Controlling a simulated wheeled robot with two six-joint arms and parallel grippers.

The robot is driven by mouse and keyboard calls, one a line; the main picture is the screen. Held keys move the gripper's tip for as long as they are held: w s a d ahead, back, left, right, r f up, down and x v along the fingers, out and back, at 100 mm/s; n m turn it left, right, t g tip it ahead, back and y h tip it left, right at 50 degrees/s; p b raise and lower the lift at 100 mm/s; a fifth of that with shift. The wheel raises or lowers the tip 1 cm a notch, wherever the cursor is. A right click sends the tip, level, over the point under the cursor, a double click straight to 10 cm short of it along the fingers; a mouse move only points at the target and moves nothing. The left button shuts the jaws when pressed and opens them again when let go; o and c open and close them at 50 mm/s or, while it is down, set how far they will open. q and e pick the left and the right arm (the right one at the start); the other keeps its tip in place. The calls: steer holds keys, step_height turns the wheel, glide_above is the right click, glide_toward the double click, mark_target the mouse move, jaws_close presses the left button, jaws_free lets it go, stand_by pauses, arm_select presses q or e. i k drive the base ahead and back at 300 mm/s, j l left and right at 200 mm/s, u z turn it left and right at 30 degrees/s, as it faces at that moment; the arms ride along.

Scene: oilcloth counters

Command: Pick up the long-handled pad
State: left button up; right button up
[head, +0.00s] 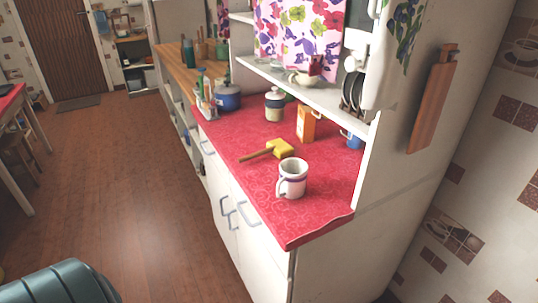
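The long-handled pad lies on the red patterned countertop (240,176), with its yellow pad head (282,149) to the right and its brown handle (257,154) pointing left toward the counter's front edge. A white mug (292,178) with a dark band stands just in front of the pad head. An orange carton (307,124) stands behind it. Neither of my grippers is in view, and nothing is holding the pad.
A blue pot (228,98) and small bottles stand at the counter's far left end. A lidded jar (274,104) stands farther back, under a white shelf (300,88). A dark teal ridged thing (62,286) is cut off at bottom left. The wooden floor before the cabinets is clear.

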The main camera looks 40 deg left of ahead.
mark_target(279, 147)
steer(key=i+l+u, duration=0.15)
steer(key=l+u, duration=0.2)
steer(key=i+l+u, duration=0.1)
steer(key=l+u, duration=0.65)
